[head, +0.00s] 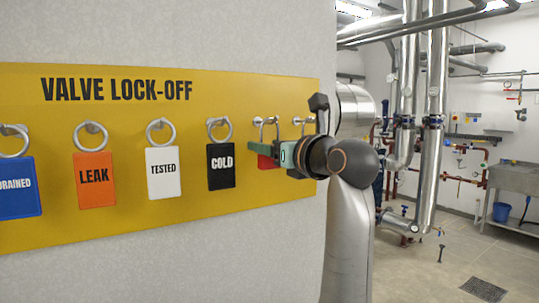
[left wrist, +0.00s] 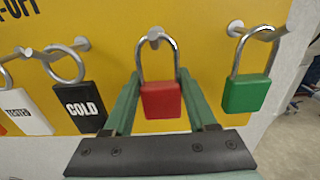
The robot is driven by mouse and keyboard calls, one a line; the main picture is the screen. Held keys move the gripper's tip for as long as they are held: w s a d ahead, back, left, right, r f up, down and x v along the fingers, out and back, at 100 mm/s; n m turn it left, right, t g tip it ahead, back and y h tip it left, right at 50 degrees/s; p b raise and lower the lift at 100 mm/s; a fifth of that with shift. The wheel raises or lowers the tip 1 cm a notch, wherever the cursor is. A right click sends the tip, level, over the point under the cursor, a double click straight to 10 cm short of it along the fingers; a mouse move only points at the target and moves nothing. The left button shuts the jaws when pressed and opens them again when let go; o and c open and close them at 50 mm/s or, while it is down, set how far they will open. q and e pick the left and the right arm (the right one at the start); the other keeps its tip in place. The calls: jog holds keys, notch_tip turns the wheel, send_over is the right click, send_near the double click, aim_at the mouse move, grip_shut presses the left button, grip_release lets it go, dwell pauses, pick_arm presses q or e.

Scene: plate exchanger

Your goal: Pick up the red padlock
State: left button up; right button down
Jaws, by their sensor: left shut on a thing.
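The red padlock (left wrist: 161,101) hangs by its shackle from a metal peg (left wrist: 154,36) on the yellow board in the left wrist view. In the head view a small part of its red body (head: 265,162) shows behind my gripper. My left gripper (left wrist: 157,88) has its green fingers on both sides of the padlock body, shut on it. In the head view my left gripper (head: 268,151) reaches the board from the right. The shackle is still around the peg. My right gripper is not in view.
A green padlock (left wrist: 246,92) hangs on the peg to the right. A black COLD tag (head: 221,166) hangs close on the left, with white TESTED (head: 163,174), orange LEAK (head: 95,180) and blue tags (head: 18,189) further left. The board (head: 120,222) is on a grey wall.

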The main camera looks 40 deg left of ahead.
pick_arm(q)
grip_shut()
jog(key=shift+r, duration=0.2)
jog(key=shift+r, duration=0.55)
notch_tip(320, 180, up, 2)
jog(key=b+v, duration=0.3)
jog(key=v, duration=1.5)
jog(key=shift+a+r, duration=0.1)
jog(key=shift+f+p+x, duration=0.1)
jog(key=shift+f+x, duration=0.2)
jog(key=shift+x, duration=2.5)
jog(key=shift+f+p+x, duration=0.15)
jog(key=shift+f+x, duration=0.2)
jog(key=shift+x, duration=2.4)
jog(key=shift+f+p+x, duration=0.1)
jog(key=shift+f+x, duration=0.2)
jog(key=shift+x, duration=2.5)
